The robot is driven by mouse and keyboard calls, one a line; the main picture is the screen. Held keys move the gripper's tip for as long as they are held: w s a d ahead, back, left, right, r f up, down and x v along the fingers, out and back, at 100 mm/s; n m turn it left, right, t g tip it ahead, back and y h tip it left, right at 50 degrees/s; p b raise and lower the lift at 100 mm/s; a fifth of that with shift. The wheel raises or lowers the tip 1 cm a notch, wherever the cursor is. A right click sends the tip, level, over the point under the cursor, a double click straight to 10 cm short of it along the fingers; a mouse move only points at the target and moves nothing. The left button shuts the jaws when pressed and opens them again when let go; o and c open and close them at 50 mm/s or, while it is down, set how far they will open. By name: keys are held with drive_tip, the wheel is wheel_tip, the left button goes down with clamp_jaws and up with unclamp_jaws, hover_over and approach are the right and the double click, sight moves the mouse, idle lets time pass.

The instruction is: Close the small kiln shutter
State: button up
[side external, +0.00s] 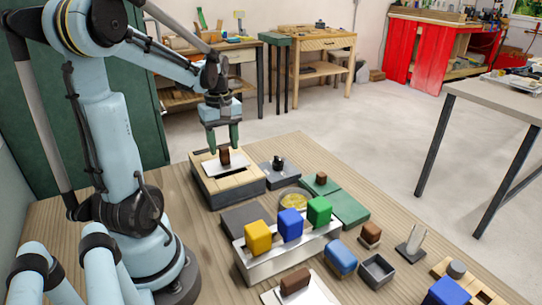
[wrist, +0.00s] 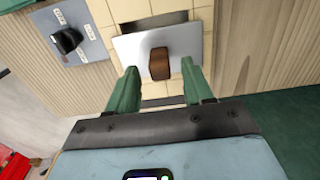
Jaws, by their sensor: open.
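The small kiln (side external: 238,188) is a low box of pale brick on the wooden table. Its shutter (wrist: 132,50) is a flat grey metal plate on top, with an upright brown wooden handle (wrist: 160,63); the handle also shows in the side view (side external: 225,157). A dark slot (wrist: 154,24) shows beyond the plate's edge in the wrist view, so the shutter leaves part of the opening uncovered. My gripper (side external: 222,145) is open above the kiln, green fingers pointing down. In the wrist view the handle lies between and slightly beyond the fingertips (wrist: 161,80); I see no contact.
A grey control box with a black knob (side external: 278,162) stands right of the kiln. A yellow dish (side external: 293,198), green plates (side external: 348,208) and a metal rack (side external: 285,258) with yellow, blue and green blocks lie nearer the camera. Bare table lies behind the kiln.

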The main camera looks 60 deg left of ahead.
sight(225, 156)
drive_tip(key=shift+f, duration=1.2)
clamp_jaws()
